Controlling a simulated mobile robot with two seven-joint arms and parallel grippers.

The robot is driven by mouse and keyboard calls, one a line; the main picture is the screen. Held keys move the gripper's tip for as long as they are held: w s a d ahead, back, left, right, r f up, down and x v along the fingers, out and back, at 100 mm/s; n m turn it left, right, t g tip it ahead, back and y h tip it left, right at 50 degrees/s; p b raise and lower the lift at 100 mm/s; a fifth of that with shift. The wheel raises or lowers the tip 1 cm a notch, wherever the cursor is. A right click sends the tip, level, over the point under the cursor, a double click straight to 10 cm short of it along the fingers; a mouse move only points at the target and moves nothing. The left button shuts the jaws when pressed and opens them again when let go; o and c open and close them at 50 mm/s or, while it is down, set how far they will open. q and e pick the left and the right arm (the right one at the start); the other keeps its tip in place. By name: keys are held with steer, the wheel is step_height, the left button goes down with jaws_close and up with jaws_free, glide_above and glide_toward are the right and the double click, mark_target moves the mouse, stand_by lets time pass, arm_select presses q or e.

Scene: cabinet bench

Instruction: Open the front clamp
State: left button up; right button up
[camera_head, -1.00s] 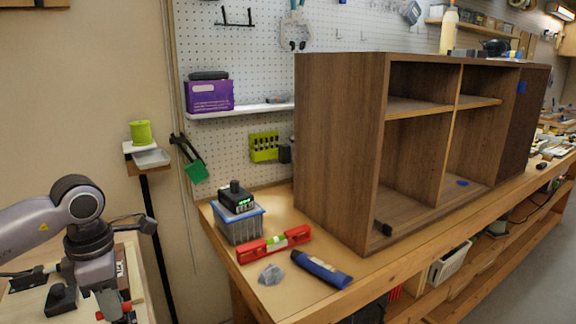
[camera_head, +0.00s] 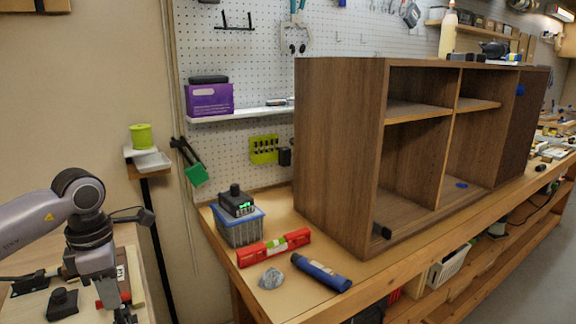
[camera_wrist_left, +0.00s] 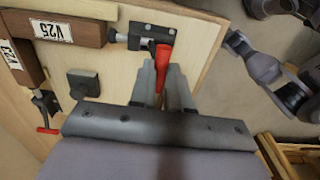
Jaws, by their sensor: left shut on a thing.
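In the left wrist view, a dark clamp (camera_wrist_left: 145,37) with a red handle (camera_wrist_left: 162,62) sits at the edge of a light wooden board (camera_wrist_left: 200,40). My left gripper (camera_wrist_left: 161,76) is shut on this red handle. A second clamp (camera_wrist_left: 45,103) with a red handle is at the board's other side; it also shows in the head view (camera_head: 28,283).
Brown wooden pieces with white labels (camera_wrist_left: 52,30) lie on the board beside a dark block (camera_wrist_left: 83,83). To the right, a workbench holds a cabinet (camera_head: 335,150), a red level (camera_head: 273,247), a blue tube (camera_head: 321,271) and a bin (camera_head: 240,232).

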arm_select(q)
steer(key=shift+w, duration=0.1)
steer(key=shift+w+a+r, duration=0.1)
steer(key=shift+w+a, duration=0.15)
steer(key=shift+w, duration=0.1)
steer(key=o, duration=0.7)
step_height(320, 180, up, 7)
steer(key=p, duration=0.5)
steer(key=shift+p, duration=0.35)
